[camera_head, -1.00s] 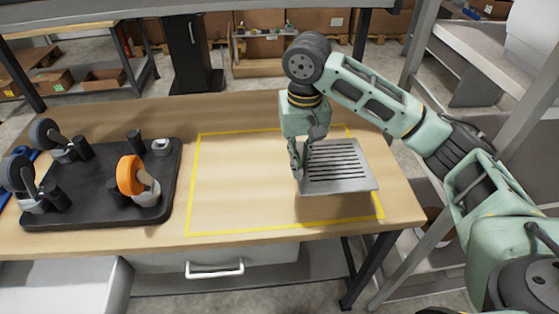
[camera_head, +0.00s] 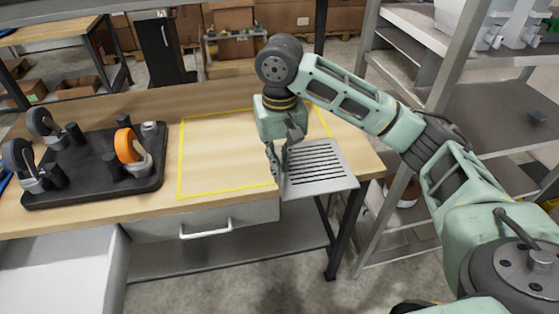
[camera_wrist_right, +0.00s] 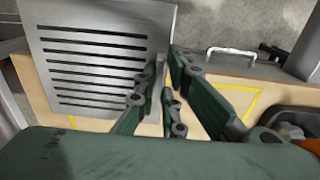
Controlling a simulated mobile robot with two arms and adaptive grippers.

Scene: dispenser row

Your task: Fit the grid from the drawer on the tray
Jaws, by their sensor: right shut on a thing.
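The grid (camera_head: 318,168) is a flat grey metal plate with several parallel slots. My right gripper (camera_head: 278,168) is shut on its left edge and holds it above the table's front right corner, partly past the edge. In the right wrist view the grid (camera_wrist_right: 105,62) fills the upper left, with its edge between the fingertips (camera_wrist_right: 164,78). A drawer (camera_head: 250,216) with a white handle sits shut under the tabletop. I cannot identify the task's tray for certain. My left gripper is not in view.
A black board (camera_head: 85,190) with caster wheels and posts stands on the left of the wooden table (camera_head: 215,165). Yellow tape marks a clear area in the middle. A metal shelf rack (camera_head: 500,110) stands at right, with white machines (camera_head: 515,22) on top.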

